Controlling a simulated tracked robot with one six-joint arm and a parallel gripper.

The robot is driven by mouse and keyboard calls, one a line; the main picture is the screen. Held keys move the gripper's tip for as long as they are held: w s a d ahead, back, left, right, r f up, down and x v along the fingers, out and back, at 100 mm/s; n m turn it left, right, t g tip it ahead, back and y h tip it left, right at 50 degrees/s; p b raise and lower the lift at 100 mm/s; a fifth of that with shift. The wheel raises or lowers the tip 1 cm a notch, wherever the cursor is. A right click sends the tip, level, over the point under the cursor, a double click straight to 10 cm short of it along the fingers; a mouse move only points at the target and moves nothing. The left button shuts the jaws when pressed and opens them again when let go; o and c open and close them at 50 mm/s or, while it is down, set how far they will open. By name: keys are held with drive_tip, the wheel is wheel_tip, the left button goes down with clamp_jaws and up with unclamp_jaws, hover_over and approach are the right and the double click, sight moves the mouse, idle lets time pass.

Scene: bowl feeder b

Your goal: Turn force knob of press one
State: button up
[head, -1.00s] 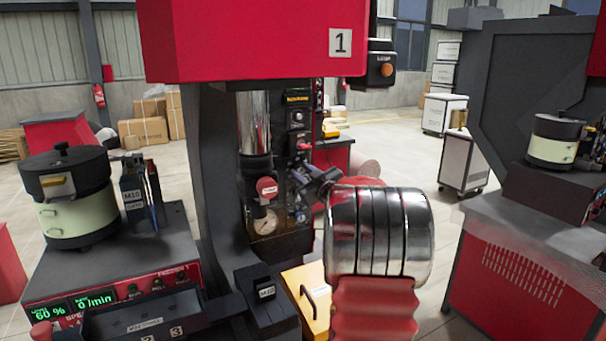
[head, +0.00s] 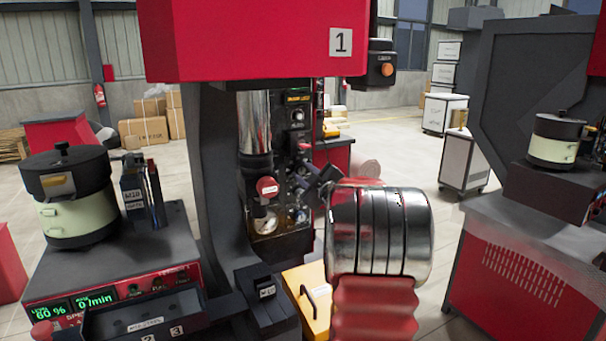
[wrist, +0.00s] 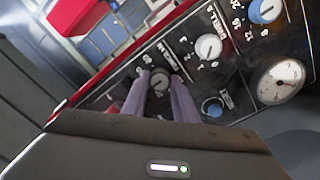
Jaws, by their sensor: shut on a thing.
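Press one (head: 250,40) is the red machine marked 1 in the head view, with a dark control panel below its head. In the wrist view the panel (wrist: 130,92) shows tilted, with several knobs. My gripper (wrist: 160,86) has its two fingers on either side of a small round grey knob (wrist: 160,77) and is shut on it. The label by this knob is too blurred to read. In the head view my gripper (head: 314,170) reaches the panel's right side from the right, and my arm hides part of it.
A paler knob (wrist: 208,47), a blue knob (wrist: 265,10), a lower blue knob (wrist: 212,107) and a round gauge (wrist: 280,80) sit close by. A bowl feeder (head: 70,195) stands at left.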

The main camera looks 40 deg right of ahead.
drive_tip(key=shift+a+f, duration=0.1)
drive_tip(key=o, duration=1.1)
drive_tip(key=shift+c, duration=0.2)
drive_tip(key=shift+s, duration=0.1)
drive_tip(key=v, duration=1.3)
drive_tip(key=shift+s, duration=0.25)
drive_tip(key=shift+s, duration=0.15)
